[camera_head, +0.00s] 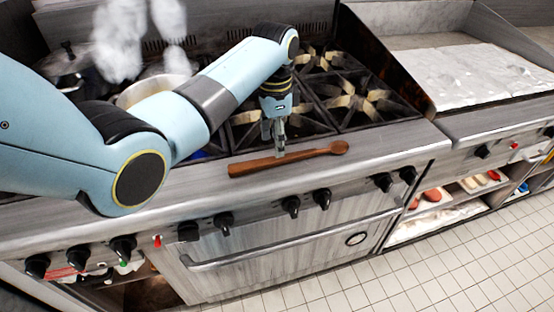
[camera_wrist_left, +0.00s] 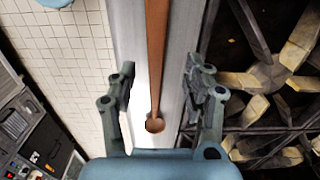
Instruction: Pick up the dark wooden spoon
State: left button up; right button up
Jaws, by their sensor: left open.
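The dark wooden spoon (camera_head: 305,155) lies on the steel front ledge of the stove, with its rounder end to the right in the head view. My left gripper (camera_head: 279,152) points down over the middle of the spoon, its fingertips close to the handle. In the left wrist view, the spoon (camera_wrist_left: 156,40) runs lengthwise between the two fingers of my left gripper (camera_wrist_left: 160,78), which are open with a gap on each side. I cannot tell the exact height of the fingertips above the ledge. My right gripper is not in view.
Black burner grates (camera_head: 372,112) lie just behind the ledge. A steaming pot (camera_head: 150,88) stands at the back left. Control knobs (camera_head: 291,206) line the stove front below the ledge. A griddle (camera_head: 462,75) with a pale surface is at the right.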

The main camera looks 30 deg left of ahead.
aim_at(291, 158)
pick_arm(q)
jog(key=f, duration=0.4)
jog(key=shift+s+d+f, duration=0.1)
jog(key=shift+d+f, duration=0.15)
jog(key=shift+f, duration=0.15)
grip_shut()
